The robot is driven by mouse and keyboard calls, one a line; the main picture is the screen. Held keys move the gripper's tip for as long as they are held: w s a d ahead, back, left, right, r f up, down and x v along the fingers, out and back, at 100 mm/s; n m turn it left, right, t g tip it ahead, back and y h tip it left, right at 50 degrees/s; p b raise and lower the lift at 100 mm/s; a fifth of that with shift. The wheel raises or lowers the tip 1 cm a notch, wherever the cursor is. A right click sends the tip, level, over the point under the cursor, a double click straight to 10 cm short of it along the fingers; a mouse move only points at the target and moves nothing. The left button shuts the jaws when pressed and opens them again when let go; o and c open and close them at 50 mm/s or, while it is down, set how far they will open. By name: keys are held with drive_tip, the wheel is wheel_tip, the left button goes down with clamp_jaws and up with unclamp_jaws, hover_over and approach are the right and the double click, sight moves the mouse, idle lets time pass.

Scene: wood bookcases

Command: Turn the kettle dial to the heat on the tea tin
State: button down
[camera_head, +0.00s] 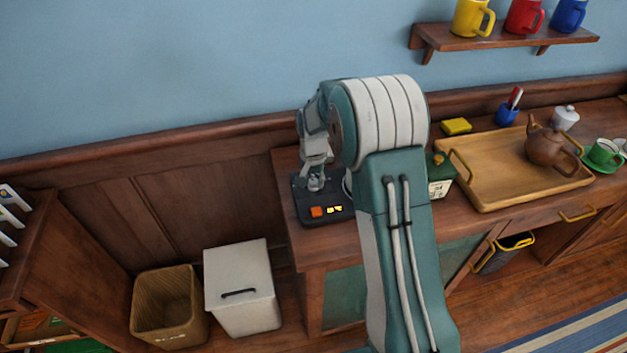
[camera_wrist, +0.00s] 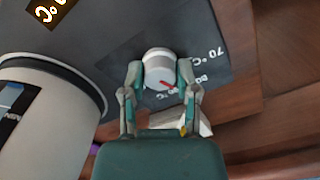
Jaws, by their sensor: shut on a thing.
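The kettle dial (camera_wrist: 159,71) is a round pale knob with a red pointer mark. In the wrist view my gripper (camera_wrist: 160,76) has one finger on each side of it and is shut on it. White markings beside it include 70 °C; another figure is partly hidden. The kettle (camera_wrist: 40,115) is a pale cylinder at the left. The dark kettle base (camera_head: 321,201) has an orange switch and a lit yellow display in the head view. There my gripper (camera_head: 315,181) reaches down onto the base. The green tea tin (camera_head: 440,176) is partly behind my arm; its label is too small to read.
A wooden tray (camera_head: 480,195) with a brown teapot (camera_head: 548,146) is to the right. A yellow sponge-like block (camera_head: 456,126) lies behind it. A white bin (camera_head: 241,290) and a woven basket (camera_head: 168,308) stand on the floor at the left. My arm blocks the counter's middle.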

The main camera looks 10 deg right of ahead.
sight(313, 180)
drive_tip(key=shift+f, duration=0.1)
drive_tip(key=shift+c, duration=1.8)
unclamp_jaws()
wheel_tip(313, 180, up, 12)
drive_tip(key=shift+a, duration=0.1)
